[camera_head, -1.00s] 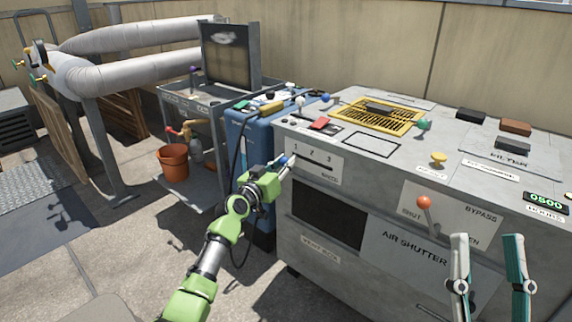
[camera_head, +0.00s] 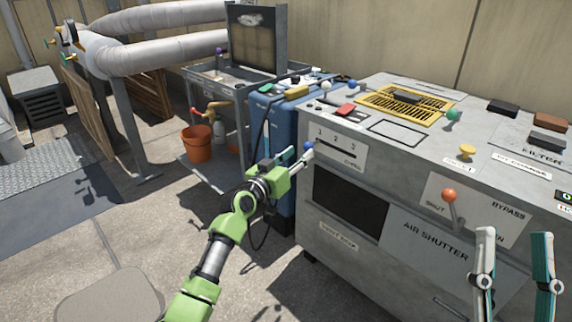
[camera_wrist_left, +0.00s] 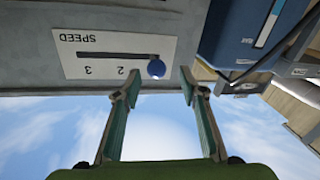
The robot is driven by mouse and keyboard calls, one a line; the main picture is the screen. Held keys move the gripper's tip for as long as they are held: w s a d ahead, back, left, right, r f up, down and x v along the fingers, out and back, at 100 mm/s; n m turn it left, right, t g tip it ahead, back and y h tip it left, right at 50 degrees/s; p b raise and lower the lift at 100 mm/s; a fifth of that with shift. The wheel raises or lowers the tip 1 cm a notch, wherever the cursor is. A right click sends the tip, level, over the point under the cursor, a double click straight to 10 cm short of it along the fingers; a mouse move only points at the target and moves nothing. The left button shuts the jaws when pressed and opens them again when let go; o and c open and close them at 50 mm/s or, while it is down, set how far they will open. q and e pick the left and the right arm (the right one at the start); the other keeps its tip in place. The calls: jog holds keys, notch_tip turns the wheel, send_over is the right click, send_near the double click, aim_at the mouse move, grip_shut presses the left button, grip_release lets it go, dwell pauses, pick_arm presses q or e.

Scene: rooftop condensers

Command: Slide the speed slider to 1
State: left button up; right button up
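The white speed panel (camera_head: 350,160), with the numbers 1, 2 and 3 above a dark slot, is on the front of the grey unit. Its blue slider knob (camera_head: 309,147) is at the left end of the slot. In the left wrist view the panel (camera_wrist_left: 105,42) is upside down; the knob (camera_wrist_left: 156,68) stands past the 2, at the slot's right end, where no 1 shows. My left gripper (camera_wrist_left: 158,80) is open, its fingers on either side of the knob with gaps visible. My right gripper (camera_head: 513,236) is open and empty before the air shutter panel.
An orange-knobbed bypass lever (camera_head: 450,196) stands right of the speed panel. The unit's top has a yellow grille (camera_head: 402,104) and several small knobs. A blue cabinet (camera_head: 284,130) stands close to the left gripper. An orange bucket (camera_head: 197,143) is further left.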

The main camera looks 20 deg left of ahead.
pick_arm(q)
jog(key=s+a, duration=0.1)
jog(key=s, duration=0.5)
jog(key=shift+s, duration=0.2)
